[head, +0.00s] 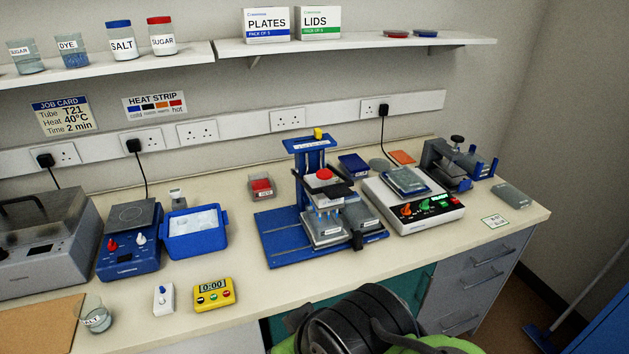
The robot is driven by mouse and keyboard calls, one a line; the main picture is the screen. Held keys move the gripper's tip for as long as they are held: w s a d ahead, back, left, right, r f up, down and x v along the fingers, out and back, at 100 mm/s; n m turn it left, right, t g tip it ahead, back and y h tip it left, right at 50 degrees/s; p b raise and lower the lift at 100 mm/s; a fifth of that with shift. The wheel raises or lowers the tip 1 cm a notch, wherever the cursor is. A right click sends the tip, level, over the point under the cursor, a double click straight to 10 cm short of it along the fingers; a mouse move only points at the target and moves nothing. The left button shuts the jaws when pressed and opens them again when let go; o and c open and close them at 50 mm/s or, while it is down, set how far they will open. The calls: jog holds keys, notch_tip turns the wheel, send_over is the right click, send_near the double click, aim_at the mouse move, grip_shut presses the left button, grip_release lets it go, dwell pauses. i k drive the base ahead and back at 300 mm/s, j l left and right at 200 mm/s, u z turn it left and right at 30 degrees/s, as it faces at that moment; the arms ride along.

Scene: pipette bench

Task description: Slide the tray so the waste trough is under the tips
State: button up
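The blue pipetting stand (278,240) stands mid-bench, with a blue column, a yellow knob on top and a red button (324,174). Several blue tips (330,217) hang below its head, over a clear, pale plate (325,236) on the sliding tray. A grey, box-like container (363,222), probably the waste trough, sits right of the plate, not under the tips. A small black block (357,241), perhaps the tray's handle, is at the front. The tray's own edges are hard to make out. My gripper's fingers do not show; a black and green part, probably my arm, fills the bottom centre.
Right of the stand is a white device (428,219) with coloured knobs. Left are a blue ice box (197,243), a blue hotplate (128,262) and a yellow timer (214,294). The bench in front of the stand's left part is clear.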

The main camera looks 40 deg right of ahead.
aim_at(355, 238)
jog(key=z, duration=1.3)
